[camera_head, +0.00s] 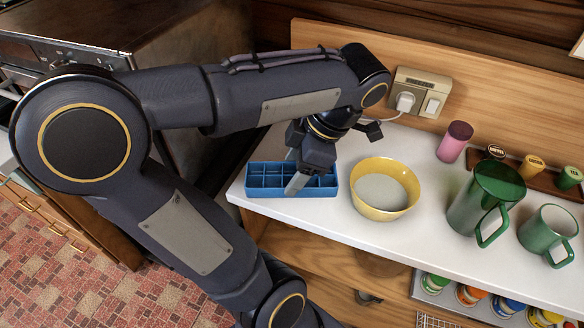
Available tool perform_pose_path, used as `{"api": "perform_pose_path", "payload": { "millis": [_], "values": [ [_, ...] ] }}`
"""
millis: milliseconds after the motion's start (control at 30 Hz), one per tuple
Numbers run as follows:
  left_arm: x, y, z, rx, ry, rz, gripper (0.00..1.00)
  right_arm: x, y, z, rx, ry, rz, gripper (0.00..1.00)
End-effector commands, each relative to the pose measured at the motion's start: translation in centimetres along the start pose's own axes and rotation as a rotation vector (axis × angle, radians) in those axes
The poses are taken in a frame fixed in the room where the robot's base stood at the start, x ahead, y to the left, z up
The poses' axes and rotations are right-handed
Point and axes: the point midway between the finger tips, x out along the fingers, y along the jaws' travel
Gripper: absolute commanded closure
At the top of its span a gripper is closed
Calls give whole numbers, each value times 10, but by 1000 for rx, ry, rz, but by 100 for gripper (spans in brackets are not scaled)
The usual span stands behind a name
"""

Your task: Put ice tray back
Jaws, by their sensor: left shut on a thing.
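The blue ice tray (262,190) has several square compartments and lies at the left end of the white countertop (345,222). My left gripper (298,182) reaches down from above onto the tray's middle. It is shut on the tray, with one grey finger showing at the near side. The other finger is mostly hidden behind the gripper body and the tray. The tray looks level and at or very close to the counter surface; I cannot tell whether it touches. My right gripper is not in view.
A yellow bowl (408,203) stands just right of the tray. Further right are a green pitcher (478,200), a green mug (540,232) and a pink cup (455,141). A wall socket (417,92) with a plug is behind. The counter's left edge is close to the tray.

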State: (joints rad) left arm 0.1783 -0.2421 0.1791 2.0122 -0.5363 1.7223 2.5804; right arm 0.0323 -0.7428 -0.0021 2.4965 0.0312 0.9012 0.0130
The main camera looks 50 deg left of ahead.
Motion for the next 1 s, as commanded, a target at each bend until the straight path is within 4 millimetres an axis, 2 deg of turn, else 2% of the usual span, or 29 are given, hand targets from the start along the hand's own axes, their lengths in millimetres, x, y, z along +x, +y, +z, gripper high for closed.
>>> {"api": "perform_pose_path", "payload": {
  "millis": [167, 300, 400, 667, 833, 1000],
  "values": [
    [18, 45, 6, 1, 5, -5, 71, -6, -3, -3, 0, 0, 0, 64],
    [45, 66, 17, 2, 4, -4, 71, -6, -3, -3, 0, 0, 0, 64],
    [57, 77, 21, 4, 3, -1, 71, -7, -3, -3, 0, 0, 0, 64],
    [74, 92, 29, 4, 1, -1, 71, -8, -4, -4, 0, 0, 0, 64],
    [97, 92, 39, 6, 3, -1, 71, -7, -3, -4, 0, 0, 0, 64],
    [102, 92, 41, 4, -1, 2, 71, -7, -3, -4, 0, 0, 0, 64]
  ]
}}
